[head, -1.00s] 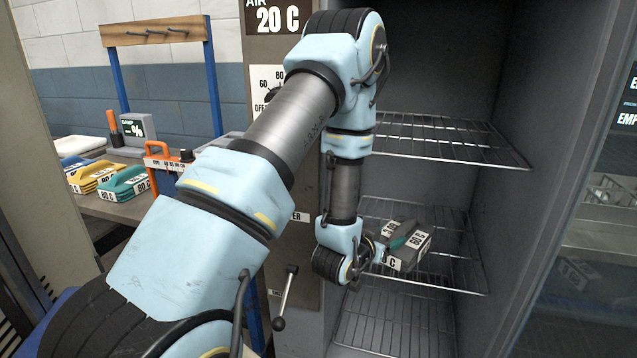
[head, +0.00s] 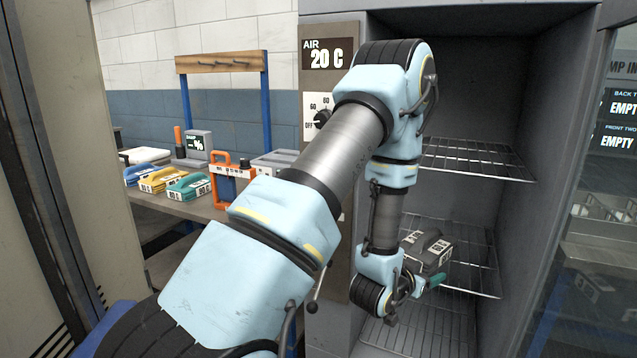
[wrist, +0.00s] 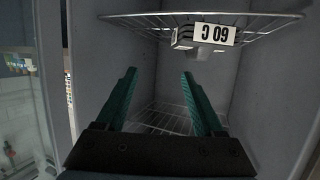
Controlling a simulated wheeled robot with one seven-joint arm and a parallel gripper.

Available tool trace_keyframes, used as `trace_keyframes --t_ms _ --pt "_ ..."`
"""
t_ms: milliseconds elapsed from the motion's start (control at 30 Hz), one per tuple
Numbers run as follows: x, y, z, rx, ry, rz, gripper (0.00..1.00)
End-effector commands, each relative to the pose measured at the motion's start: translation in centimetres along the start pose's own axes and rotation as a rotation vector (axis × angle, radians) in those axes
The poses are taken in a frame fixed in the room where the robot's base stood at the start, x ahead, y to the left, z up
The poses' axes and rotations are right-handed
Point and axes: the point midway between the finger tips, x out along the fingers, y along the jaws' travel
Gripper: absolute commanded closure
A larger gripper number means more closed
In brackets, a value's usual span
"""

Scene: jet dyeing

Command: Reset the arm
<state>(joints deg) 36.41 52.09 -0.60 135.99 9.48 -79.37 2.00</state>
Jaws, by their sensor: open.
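My gripper (wrist: 158,100) is open and empty in the wrist view, with its two green fingers spread apart inside the cabinet. In the head view my arm reaches into the cabinet, and the gripper's green fingertip (head: 436,281) shows just below and in front of the middle shelf. A grey block labelled 60 C (head: 428,252) sits on that wire shelf (head: 482,272). In the wrist view the 60 C block (wrist: 205,36) shows above and beyond the fingers, apart from them. My wrist hides part of the shelf front.
The upper wire shelf (head: 480,160) is empty. A side table at left holds blue (head: 147,174), yellow (head: 162,180) and teal (head: 189,186) blocks and an orange-handled item (head: 232,166). The cabinet's control panel (head: 328,110) reads 20 C. A glass-fronted unit (head: 600,215) stands at right.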

Motion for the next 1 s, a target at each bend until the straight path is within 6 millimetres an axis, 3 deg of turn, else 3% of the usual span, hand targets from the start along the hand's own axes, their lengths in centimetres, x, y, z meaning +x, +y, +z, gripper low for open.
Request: trace_keyframes --t_ms 367,633,767,900,1000 --pt "-1.4 -4.3 -0.6 -0.023 -0.135 -0.086 0.30" --pt "-5.3 -9.6 -0.9 -0.082 -0.328 -0.198 0.30" --pt "-9.6 -13.0 -1.1 -0.150 -0.474 -0.281 0.30" --pt "-16.6 -15.6 -1.0 -0.265 -0.667 -0.373 0.30" --pt "-21.9 -16.2 -0.8 -0.359 -0.796 -0.423 0.30"
